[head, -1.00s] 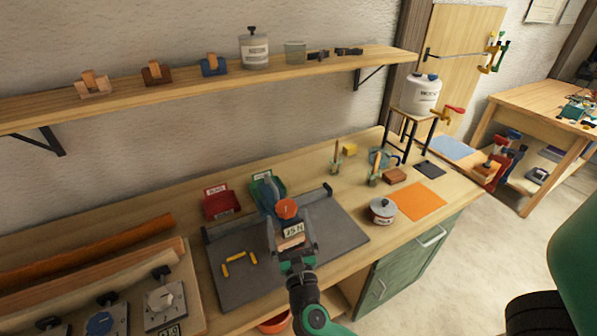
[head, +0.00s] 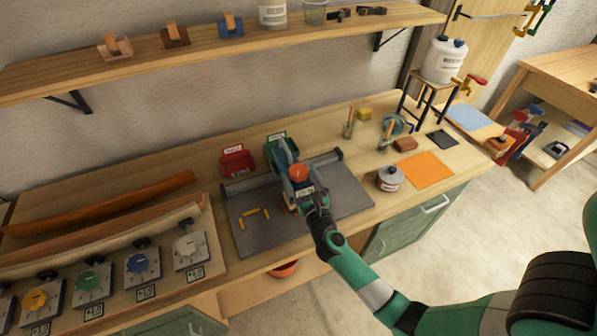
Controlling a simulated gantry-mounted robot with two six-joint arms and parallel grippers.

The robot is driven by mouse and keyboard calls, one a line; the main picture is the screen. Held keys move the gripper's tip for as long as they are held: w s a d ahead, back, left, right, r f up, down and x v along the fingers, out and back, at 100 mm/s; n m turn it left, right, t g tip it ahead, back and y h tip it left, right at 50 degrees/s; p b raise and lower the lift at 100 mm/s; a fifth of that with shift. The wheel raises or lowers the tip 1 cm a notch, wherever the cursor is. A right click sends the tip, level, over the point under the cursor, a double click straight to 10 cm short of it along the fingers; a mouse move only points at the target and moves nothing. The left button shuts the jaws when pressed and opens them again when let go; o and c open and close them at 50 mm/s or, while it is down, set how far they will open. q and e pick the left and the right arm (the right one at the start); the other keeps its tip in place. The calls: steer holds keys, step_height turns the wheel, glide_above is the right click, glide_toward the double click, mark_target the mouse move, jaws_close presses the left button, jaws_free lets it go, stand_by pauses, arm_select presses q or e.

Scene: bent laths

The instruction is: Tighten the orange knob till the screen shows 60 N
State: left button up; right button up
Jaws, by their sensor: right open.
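The orange knob (head: 298,173) tops a small fixture on the grey board (head: 345,190) on the bench. The small screen (head: 304,191) sits just below the knob in the picture. It is partly covered by my gripper, and I cannot read its number. My right gripper (head: 309,198) is open, in front of the screen and just below the knob in the picture. I cannot tell whether it touches the fixture. My left gripper is not in view.
Red (head: 237,161) and green (head: 275,146) bins stand behind the board. Yellow pieces (head: 254,218) lie on it, left of the fixture. A lidded pot (head: 389,178) and an orange sheet (head: 427,170) are to the right. Dial panels (head: 190,250) stand at the left front.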

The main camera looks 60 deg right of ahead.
steer(key=shift+x, duration=0.9)
steer(key=c, duration=1.3)
steer(key=shift+w+a+f+m+g+h+b, duration=0.1)
steer(key=shift+f+m+g+h+b, duration=0.05)
steer(key=shift+m+g+h+b, duration=0.6)
steer(key=shift+c, duration=0.2)
steer(key=m+g+h+b, duration=0.1)
steer(key=m+g+b, duration=0.1)
steer(key=g+b, duration=0.1)
steer(key=shift+h, duration=0.35)
steer(key=shift+m+g+h+b, duration=0.6)
steer(key=shift+m+g+b, duration=0.75)
steer(key=shift+g, duration=0.6)
